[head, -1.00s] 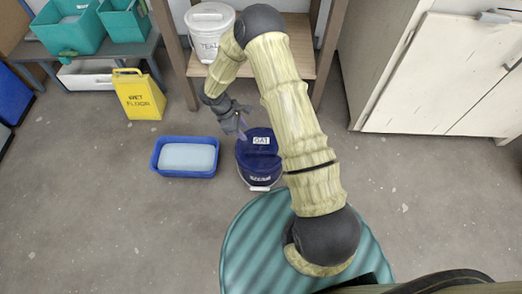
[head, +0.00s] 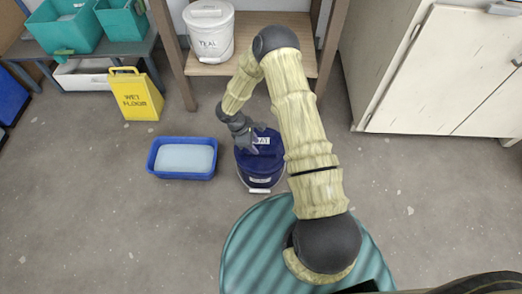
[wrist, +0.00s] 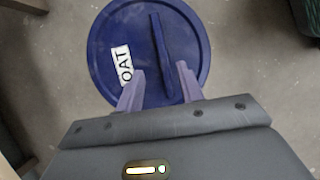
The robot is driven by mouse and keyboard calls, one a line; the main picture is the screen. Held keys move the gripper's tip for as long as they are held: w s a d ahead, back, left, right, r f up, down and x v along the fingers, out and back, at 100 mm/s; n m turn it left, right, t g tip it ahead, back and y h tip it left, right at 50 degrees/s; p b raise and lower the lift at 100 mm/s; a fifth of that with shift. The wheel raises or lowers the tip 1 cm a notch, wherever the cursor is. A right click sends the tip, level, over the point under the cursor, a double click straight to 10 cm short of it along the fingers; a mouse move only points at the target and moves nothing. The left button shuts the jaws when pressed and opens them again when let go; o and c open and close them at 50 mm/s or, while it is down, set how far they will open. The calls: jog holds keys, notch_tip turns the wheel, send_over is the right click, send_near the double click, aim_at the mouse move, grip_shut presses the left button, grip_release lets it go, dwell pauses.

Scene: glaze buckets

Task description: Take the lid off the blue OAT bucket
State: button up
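The blue OAT bucket (head: 259,176) stands upright on the floor, with its wire handle hanging down at the front. Its blue lid (wrist: 185,40) is on it, with a white OAT label and a raised bar handle (wrist: 161,50) across the top. My gripper (wrist: 159,86) is open and empty over the near part of the lid. In the wrist view its two fingers lie on either side of the near end of the bar handle. I cannot tell whether they touch the lid. In the head view my gripper (head: 256,147) partly covers the lid and label.
A blue tray (head: 152,162) of pale liquid is on the floor left of the bucket. A yellow wet-floor sign (head: 136,96) stands behind it. A white TEAL bucket (head: 209,32) sits on a wooden shelf (head: 270,62). Floor right of the bucket is clear up to a white cabinet (head: 430,80).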

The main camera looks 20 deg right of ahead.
aim_at(261, 148)
jog(key=b+x, duration=0.1)
jog(key=x, duration=0.1)
jog(key=b+x, duration=0.2)
jog(key=x, duration=0.1)
jog(key=shift+s+a+f, duration=0.1)
jog(key=shift+s+f, duration=0.05)
jog(key=shift+s, duration=0.1)
grip_shut()
